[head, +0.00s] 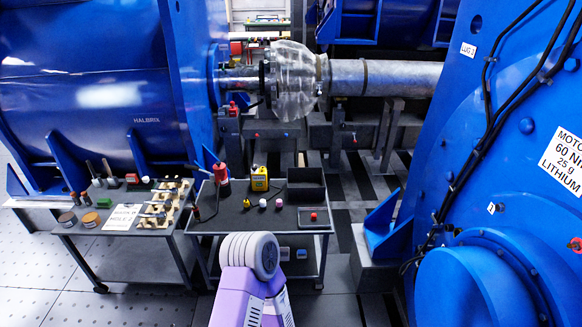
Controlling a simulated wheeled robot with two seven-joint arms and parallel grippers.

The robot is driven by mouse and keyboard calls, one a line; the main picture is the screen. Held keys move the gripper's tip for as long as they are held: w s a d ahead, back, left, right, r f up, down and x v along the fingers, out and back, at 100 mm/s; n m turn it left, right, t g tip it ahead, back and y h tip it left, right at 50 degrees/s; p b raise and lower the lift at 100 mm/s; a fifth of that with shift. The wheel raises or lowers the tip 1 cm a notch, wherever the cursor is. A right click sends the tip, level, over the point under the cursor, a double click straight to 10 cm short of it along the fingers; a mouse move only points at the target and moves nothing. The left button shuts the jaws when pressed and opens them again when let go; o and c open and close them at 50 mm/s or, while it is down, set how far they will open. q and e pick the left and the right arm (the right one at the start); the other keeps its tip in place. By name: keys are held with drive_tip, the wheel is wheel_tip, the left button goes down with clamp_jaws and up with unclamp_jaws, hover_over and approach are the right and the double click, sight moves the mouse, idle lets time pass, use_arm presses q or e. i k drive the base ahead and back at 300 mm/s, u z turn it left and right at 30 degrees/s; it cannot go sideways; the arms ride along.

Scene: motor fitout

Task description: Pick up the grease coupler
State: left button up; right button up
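I cannot tell for sure which item is the grease coupler. Small candidates stand on the dark cart top (232,222): a yellow piece (246,203), a white-topped piece (263,203) and a pink-topped piece (279,203), in a row. A red-topped piece (313,216) sits in a shallow tray at the right of the cart. A red tool (221,174) stands upright at the back left, with a dark slim item (195,213) near it. A purple arm link of mine rises at the bottom centre, in front of the cart. Neither gripper shows.
A yellow container (260,179) and an open black bin (306,186) stand at the cart's back. A second table (115,245) at left holds tins, tools, a paper sheet (122,217) and a pale rack (165,205). Large blue motor housings (500,180) flank the space.

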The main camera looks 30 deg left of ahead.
sight(196, 215)
drive_tip(key=z, duration=0.9)
drive_tip(key=k, duration=0.65)
drive_tip(key=u, duration=0.85)
drive_tip(key=i, duration=0.95)
drive_tip(key=u, duration=0.85)
